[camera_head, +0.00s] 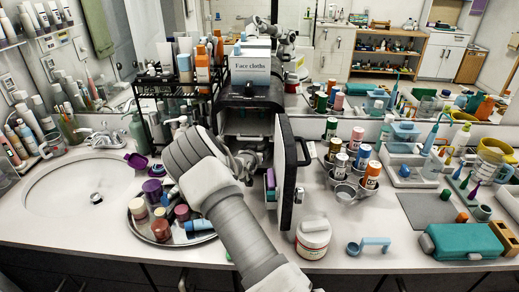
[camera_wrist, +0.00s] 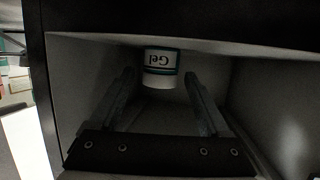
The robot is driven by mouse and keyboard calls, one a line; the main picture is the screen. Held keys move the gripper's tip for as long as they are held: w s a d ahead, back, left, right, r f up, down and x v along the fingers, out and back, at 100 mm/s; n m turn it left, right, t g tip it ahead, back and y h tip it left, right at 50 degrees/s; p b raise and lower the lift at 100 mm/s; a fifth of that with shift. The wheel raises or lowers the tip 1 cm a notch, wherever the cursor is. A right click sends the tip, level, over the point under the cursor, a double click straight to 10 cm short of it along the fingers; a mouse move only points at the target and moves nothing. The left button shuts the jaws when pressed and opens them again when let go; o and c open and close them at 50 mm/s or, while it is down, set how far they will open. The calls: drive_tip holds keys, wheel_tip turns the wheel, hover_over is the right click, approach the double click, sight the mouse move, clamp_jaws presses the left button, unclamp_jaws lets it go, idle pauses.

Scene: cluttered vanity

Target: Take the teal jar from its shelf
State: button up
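The teal jar (camera_wrist: 161,60) shows in the wrist view as a small white jar with teal bands and the word "Gel". It sits at the far end of a dark grey shelf compartment (camera_wrist: 80,70). My gripper (camera_wrist: 159,76) is open, with its two fingers inside the compartment. The jar appears ahead of the fingertips and between their lines; whether they overlap it in depth is hard to tell. In the head view my arm reaches into the black cabinet (camera_head: 249,103), and the jar and fingertips are hidden.
The cabinet door (camera_head: 287,175) stands open just right of my arm. A Face cloths box (camera_head: 249,70) sits on top. A round tray of small jars (camera_head: 140,226) lies left below my arm. A white tub (camera_head: 313,240) and several cans (camera_head: 362,157) stand right of the door.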

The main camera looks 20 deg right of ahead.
drive_tip(key=c, duration=1.2)
drive_tip(key=shift+r+b, duration=0.25)
drive_tip(key=shift+b, duration=0.1)
